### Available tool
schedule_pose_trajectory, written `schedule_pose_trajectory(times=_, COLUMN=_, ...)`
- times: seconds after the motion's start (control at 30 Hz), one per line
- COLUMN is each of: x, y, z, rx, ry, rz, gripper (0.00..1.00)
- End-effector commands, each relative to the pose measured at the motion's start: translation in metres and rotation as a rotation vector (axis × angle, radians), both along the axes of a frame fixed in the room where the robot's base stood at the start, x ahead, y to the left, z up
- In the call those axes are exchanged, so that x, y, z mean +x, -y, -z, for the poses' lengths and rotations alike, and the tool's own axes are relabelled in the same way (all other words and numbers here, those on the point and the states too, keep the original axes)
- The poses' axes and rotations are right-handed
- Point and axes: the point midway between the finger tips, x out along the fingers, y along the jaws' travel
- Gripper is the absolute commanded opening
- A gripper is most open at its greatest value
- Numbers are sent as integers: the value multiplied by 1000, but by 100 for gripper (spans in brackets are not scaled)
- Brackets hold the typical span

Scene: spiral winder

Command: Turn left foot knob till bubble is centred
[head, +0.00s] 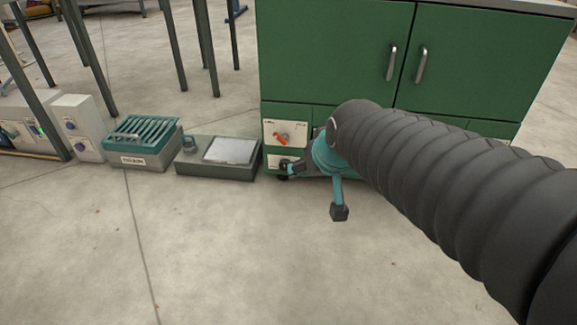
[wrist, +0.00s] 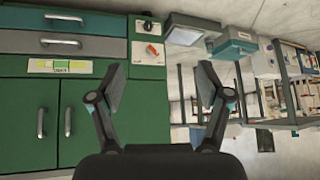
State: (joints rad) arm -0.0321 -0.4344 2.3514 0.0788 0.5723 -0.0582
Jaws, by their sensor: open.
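The green cabinet (head: 330,50) carries a white panel with an orange-red knob (head: 279,138) at its lower left. Below it is a second white panel (head: 273,160) with a dark round part, partly behind one of my fingers. In the upside-down wrist view, the orange-red knob (wrist: 152,50) and a dark knob (wrist: 147,26) on the white panel above it both show. A yellow-green level strip (wrist: 60,66) sits on the cabinet front; its bubble is too small to read. My gripper (head: 313,190) is open and empty, low before the cabinet's lower left. Its spread fingers frame the wrist view (wrist: 160,82).
A grey box with a pale plate (head: 230,150) stands on the floor left of the cabinet. Beside it are a teal-slatted box (head: 145,142) and a white control box (head: 78,125). Table legs stand behind. The concrete floor in front (head: 200,250) is clear.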

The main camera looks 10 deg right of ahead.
Motion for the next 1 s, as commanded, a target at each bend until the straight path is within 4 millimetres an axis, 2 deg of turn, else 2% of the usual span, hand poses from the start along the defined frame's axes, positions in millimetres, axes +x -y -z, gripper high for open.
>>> schedule_pose_trajectory(times=0.03, x=24, y=-3, z=0, rx=5, ry=17, rz=-4, gripper=77)
schedule_pose_trajectory(times=0.1, x=56, y=-8, z=0, rx=11, ry=57, rz=-7, gripper=77)
schedule_pose_trajectory(times=0.27, x=128, y=-17, z=8, rx=22, ry=141, rz=-5, gripper=77)
schedule_pose_trajectory(times=0.47, x=212, y=-27, z=32, rx=23, ry=249, rz=8, gripper=77)
schedule_pose_trajectory(times=0.7, x=300, y=-35, z=80, rx=2, ry=374, rz=40, gripper=77)
schedule_pose_trajectory(times=0.87, x=348, y=-39, z=123, rx=-26, ry=454, rz=69, gripper=77)
schedule_pose_trajectory(times=1.0, x=380, y=-40, z=167, rx=-60, ry=523, rz=97, gripper=77)
